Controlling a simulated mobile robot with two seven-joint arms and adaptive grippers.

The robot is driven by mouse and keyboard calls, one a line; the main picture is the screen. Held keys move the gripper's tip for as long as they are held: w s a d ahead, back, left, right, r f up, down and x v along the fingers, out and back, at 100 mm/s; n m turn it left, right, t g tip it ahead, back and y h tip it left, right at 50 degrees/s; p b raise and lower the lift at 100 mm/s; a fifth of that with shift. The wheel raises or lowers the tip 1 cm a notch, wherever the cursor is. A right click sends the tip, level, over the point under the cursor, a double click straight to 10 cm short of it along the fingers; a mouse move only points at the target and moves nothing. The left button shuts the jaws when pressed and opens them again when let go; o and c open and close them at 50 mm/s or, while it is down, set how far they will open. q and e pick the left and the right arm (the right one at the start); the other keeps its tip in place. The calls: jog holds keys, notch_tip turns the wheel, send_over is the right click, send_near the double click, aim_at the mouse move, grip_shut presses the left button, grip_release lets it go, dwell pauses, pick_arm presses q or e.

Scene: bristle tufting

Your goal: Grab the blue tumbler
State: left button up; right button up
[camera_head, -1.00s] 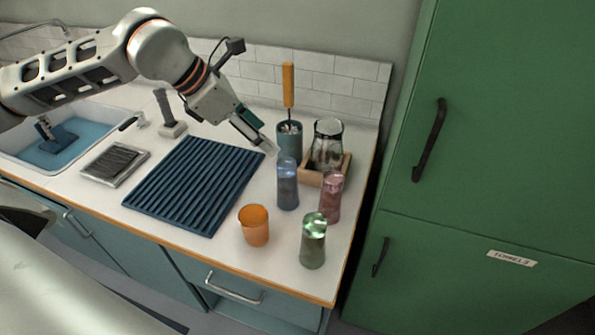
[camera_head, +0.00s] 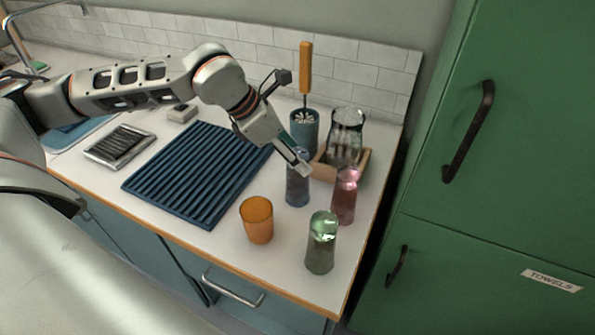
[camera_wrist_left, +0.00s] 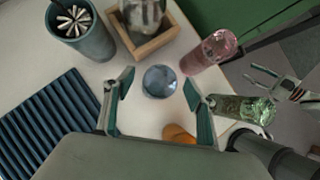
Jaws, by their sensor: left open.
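The blue tumbler (camera_head: 297,188) stands upright on the counter, between the orange tumbler and the pink tumbler. My left gripper (camera_head: 301,166) is above it and hides part of its top in the head view. In the left wrist view the blue tumbler (camera_wrist_left: 160,81) shows from above, between the two spread fingers of my left gripper (camera_wrist_left: 158,98). The fingers are open, and I see no contact with the tumbler. What looks like my right gripper (camera_wrist_left: 272,80) shows at the right edge of the left wrist view, small and unclear.
A pink tumbler (camera_head: 344,198), a green tumbler (camera_head: 321,245) and an orange tumbler (camera_head: 257,221) stand close by. Behind are a brush holder (camera_head: 304,133) and a glass jar (camera_head: 346,137) in a wooden tray (camera_head: 352,181). A ribbed blue mat (camera_head: 196,178) lies left.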

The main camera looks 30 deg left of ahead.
pick_arm(q)
jog(key=shift+w+d+f, duration=0.2)
jog(key=shift+w+f, duration=0.05)
jog(key=shift+f, duration=0.35)
jog(key=c, duration=1.6)
grip_shut()
jog(key=shift+r, duration=0.15)
